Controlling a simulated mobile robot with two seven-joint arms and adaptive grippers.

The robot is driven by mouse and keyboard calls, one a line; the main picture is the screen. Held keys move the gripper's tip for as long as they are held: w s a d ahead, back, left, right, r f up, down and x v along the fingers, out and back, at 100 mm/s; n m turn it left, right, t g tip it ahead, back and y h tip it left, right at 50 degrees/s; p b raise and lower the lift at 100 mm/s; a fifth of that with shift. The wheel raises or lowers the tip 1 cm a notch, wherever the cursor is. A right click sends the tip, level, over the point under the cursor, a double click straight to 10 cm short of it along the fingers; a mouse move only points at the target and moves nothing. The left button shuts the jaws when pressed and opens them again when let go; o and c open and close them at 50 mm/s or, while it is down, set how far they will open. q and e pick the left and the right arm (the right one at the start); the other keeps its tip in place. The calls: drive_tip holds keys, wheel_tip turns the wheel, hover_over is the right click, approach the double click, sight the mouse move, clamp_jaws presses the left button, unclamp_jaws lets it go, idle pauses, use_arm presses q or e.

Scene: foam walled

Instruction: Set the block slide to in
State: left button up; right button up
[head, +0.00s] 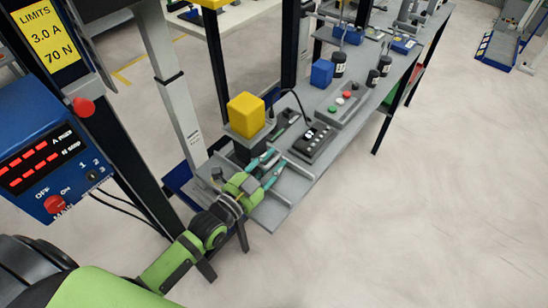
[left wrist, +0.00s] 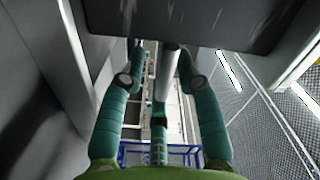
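A yellow block (head: 246,114) sits on a grey support (head: 243,133) above a dark base, at the near end of the bench in the head view. I cannot clearly make out the slide itself. My left gripper (head: 274,167) is just in front of and below the block, over the bench's near end. In the left wrist view its teal fingers (left wrist: 162,78) are spread, with a light grey rod (left wrist: 171,60) between them. The rod is nearer the right finger; contact is not clear. A dark grey body (left wrist: 190,22) fills the top of that view. My right gripper is not in view.
The grey bench (head: 274,213) runs away to the upper right. It carries a black switch box (head: 314,143), a button panel (head: 345,103), a blue block (head: 321,73) and dark jars. A blue power unit (head: 45,150) stands at left.

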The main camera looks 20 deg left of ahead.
sight(250, 159)
use_arm(q)
drive_tip(key=shift+w+d, duration=0.15)
drive_tip(key=shift+w, duration=0.25)
clamp_jaws()
drive_tip(key=shift+w+a+b, duration=0.1)
drive_tip(key=shift+w+a, duration=0.15)
drive_tip(key=shift+a, duration=0.5)
drive_tip(key=shift+w+a+b, duration=0.1)
drive_tip(key=shift+w+a, duration=0.2)
drive_tip(key=shift+a, duration=0.5)
drive_tip(key=shift+w+a+b, duration=0.1)
drive_tip(key=shift+w+a, duration=0.15)
drive_tip(key=shift+a, duration=0.5)
drive_tip(key=shift+d+r, duration=0.1)
unclamp_jaws()
